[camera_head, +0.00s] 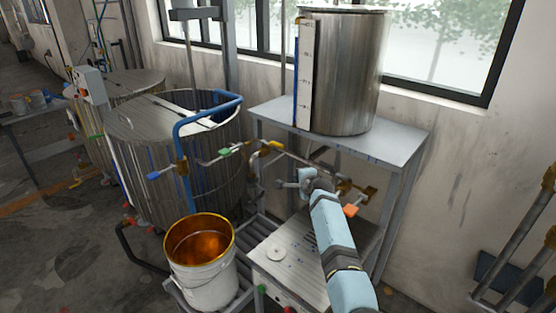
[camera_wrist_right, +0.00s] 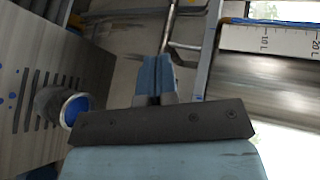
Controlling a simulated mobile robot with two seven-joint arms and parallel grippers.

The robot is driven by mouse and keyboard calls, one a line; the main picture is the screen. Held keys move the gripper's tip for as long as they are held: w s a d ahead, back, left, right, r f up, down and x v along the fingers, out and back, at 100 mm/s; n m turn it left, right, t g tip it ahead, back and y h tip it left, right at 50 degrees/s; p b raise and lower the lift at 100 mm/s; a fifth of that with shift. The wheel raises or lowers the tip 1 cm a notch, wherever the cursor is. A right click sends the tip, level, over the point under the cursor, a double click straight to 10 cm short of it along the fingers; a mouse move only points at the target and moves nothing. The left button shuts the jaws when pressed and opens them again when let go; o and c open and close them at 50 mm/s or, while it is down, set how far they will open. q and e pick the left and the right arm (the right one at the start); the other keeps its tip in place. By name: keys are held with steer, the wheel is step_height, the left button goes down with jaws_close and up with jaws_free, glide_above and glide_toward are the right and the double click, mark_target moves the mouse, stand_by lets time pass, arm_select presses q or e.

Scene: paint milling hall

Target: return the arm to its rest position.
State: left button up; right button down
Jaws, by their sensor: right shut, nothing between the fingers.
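My right arm comes in from the bottom right of the head view, over the slotted metal bench (camera_head: 253,267). My right gripper (camera_head: 298,179) is at the arm's far end, in front of the grey table and near the pipes. In the wrist view the right gripper (camera_wrist_right: 156,66) is shut, with its blue fingers together and nothing between them. My left gripper is in neither view.
A steel tank (camera_head: 345,75) stands on the grey table (camera_head: 405,147) behind the gripper. Valved pipes (camera_head: 270,147) run close by. A bucket (camera_head: 205,285) with orange inside stands left of the bench. A lidded vat (camera_head: 160,185) stands further left. Handrails (camera_head: 515,240) are at right.

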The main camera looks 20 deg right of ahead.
steer(key=s+f+n+g, duration=0.1)
steer(key=s+f+n, duration=0.4)
steer(key=s+f, duration=0.5)
steer(key=s+f+n, duration=0.5)
steer(key=s, duration=0.9)
steer(key=s+a+n+y, duration=0.1)
steer(key=s+a+n, duration=0.2)
steer(key=s, duration=0.6)
steer(key=s+a+f+n+g+y, duration=0.1)
steer(key=s+a+n, duration=0.3)
steer(key=s, duration=0.6)
steer(key=s+a+f+n, duration=0.1)
steer(key=s+a+n, duration=0.2)
steer(key=s, duration=0.6)
steer(key=shift+s+a+n+g+y, duration=0.2)
steer(key=shift+a+n+g+y, duration=0.15)
steer(key=shift+a, duration=0.55)
steer(key=shift+f, duration=0.1)
